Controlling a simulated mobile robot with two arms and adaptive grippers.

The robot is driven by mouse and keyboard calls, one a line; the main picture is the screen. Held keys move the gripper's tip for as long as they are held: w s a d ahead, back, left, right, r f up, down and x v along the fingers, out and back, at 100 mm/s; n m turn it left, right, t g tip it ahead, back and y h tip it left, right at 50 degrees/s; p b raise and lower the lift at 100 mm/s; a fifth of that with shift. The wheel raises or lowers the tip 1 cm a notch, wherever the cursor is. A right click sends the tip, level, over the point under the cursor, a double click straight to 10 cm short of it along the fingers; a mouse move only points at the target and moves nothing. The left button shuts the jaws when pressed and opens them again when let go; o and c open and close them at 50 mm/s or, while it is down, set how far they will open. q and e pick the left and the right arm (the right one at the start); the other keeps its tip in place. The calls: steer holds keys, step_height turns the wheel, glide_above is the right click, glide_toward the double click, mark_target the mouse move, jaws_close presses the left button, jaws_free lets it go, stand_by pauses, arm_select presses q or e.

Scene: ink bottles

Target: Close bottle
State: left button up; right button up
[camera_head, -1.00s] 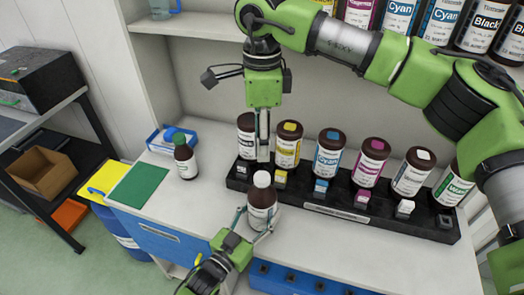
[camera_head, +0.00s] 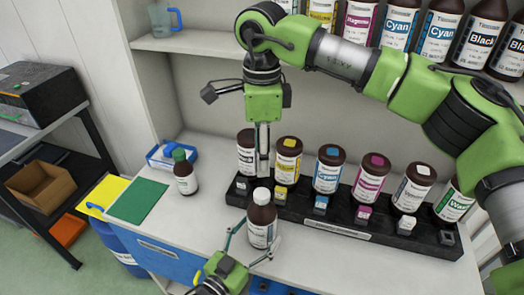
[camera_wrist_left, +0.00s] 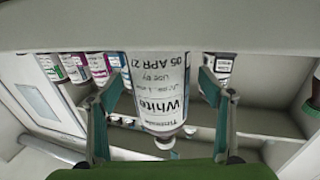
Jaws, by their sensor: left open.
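A brown bottle with a white cap (camera_head: 262,220) stands upright on the bench in front of the black rack. Its label reads White in the left wrist view (camera_wrist_left: 160,90), where it appears upside down. My left gripper (camera_head: 260,234) comes from the front edge, open, with one finger on each side of the bottle. Gaps show between fingers and bottle in the left wrist view. My right gripper (camera_head: 263,165) points straight down, its narrow tip just above and behind the white cap. Its fingers are seen edge-on, so their opening is unclear.
The black rack (camera_head: 335,222) holds several brown ink bottles with coloured caps, close behind. A green-capped bottle (camera_head: 184,172) stands to the left, near a blue tray (camera_head: 163,157) and a green mat (camera_head: 138,200). A shelf of ink bottles is above.

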arm_select(q)
steer(key=v, duration=1)
